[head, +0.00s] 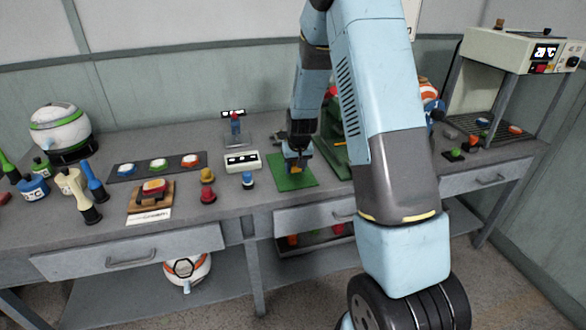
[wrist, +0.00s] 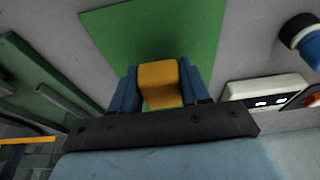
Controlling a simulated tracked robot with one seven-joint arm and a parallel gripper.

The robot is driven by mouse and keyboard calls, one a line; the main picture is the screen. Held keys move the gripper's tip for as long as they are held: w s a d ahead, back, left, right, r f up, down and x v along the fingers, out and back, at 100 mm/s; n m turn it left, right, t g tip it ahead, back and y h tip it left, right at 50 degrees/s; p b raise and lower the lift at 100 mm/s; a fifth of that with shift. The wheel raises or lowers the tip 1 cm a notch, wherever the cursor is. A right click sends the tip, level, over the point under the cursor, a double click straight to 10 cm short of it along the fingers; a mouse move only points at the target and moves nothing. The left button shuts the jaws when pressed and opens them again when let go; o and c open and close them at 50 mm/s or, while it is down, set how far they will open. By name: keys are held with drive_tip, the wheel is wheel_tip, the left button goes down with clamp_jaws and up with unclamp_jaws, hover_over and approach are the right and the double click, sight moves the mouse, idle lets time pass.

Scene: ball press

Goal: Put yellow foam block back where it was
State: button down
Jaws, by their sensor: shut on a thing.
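The yellow foam block (wrist: 160,82) is between the two blue fingers of my gripper (wrist: 160,88) in the wrist view. The gripper is shut on it. In the head view my gripper (head: 296,166) points down over the green mat (head: 292,182), and only a small bit of yellow shows at its tips. The green mat also fills the area beyond the block in the wrist view (wrist: 160,35). I cannot tell whether the block touches the mat.
A white box with a dark display (head: 242,161) and a blue-topped knob (head: 248,180) stand left of the mat. A green press frame (head: 335,140) stands just right, partly hidden by my arm. Red and yellow knobs (head: 208,195) stand farther left. The table's front edge is close.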

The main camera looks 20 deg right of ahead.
drive_tip(key=shift+f, duration=0.75)
drive_tip(key=c, duration=0.5)
unclamp_jaws()
drive_tip(key=shift+c, duration=0.2)
drive_tip(key=s+r+t, duration=0.1)
drive_tip(key=s+r, duration=0.8)
drive_tip(key=r, duration=0.5)
drive_tip(key=s+r, duration=0.8)
drive_tip(key=r, duration=0.6)
drive_tip(key=s+r, duration=0.2)
drive_tip(key=s, duration=0.7)
drive_tip(key=s+r+t, duration=0.1)
drive_tip(key=s+r, duration=0.2)
drive_tip(key=s, duration=0.7)
drive_tip(key=shift+s+a+r, duration=0.15)
drive_tip(key=shift+a+r, duration=0.2)
drive_tip(key=shift+a, duration=0.1)
